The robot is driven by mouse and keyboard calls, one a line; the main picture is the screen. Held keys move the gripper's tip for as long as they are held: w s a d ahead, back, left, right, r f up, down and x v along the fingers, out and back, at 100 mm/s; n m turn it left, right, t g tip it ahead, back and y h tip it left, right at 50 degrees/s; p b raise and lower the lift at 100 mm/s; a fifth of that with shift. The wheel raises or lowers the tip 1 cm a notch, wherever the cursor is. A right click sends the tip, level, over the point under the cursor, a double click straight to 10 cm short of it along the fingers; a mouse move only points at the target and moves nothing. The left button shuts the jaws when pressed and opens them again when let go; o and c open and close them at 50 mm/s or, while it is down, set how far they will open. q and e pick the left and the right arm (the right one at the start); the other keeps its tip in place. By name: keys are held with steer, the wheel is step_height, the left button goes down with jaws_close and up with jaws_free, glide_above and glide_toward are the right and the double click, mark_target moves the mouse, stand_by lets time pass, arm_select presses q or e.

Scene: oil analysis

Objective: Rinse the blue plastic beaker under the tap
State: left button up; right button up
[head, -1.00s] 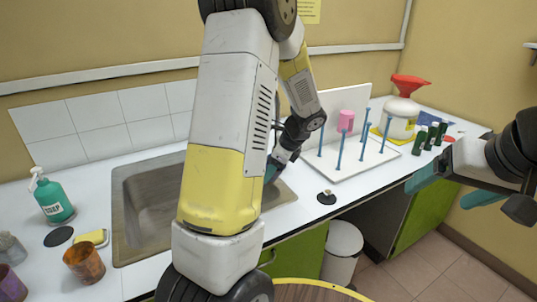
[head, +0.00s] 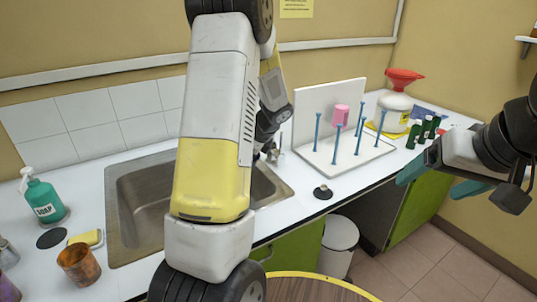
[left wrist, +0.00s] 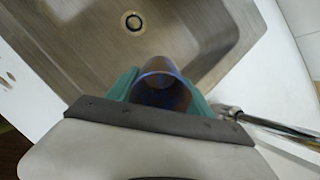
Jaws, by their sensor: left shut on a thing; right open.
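In the left wrist view, my left gripper (left wrist: 165,95) is shut on the blue plastic beaker (left wrist: 162,85), with a teal finger on each side. The beaker is over the sink basin and its open mouth shows. The metal sink (head: 141,205) is partly hidden by my left arm in the head view. That arm also hides the left gripper and beaker there. The chrome tap (left wrist: 270,122) runs right of the gripper in the left wrist view. Its parts (head: 275,152) show behind my arm in the head view. No water stream is visible. My right gripper (head: 436,180) is open and empty at the right.
A drying rack (head: 345,155) with blue pegs holds a pink beaker (head: 340,115). A soap bottle (head: 42,197), sponge (head: 85,239) and brown beaker (head: 78,264) stand left of the sink. A red-funnelled container (head: 398,108) and green-labelled bottles (head: 420,130) stand at the right.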

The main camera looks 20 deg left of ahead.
arm_select(q)
steer(key=w+a+f, duration=0.1)
steer(key=w+a, duration=0.1)
steer(key=a, duration=0.4)
steer(key=shift+f, duration=0.15)
stand_by(0.3)
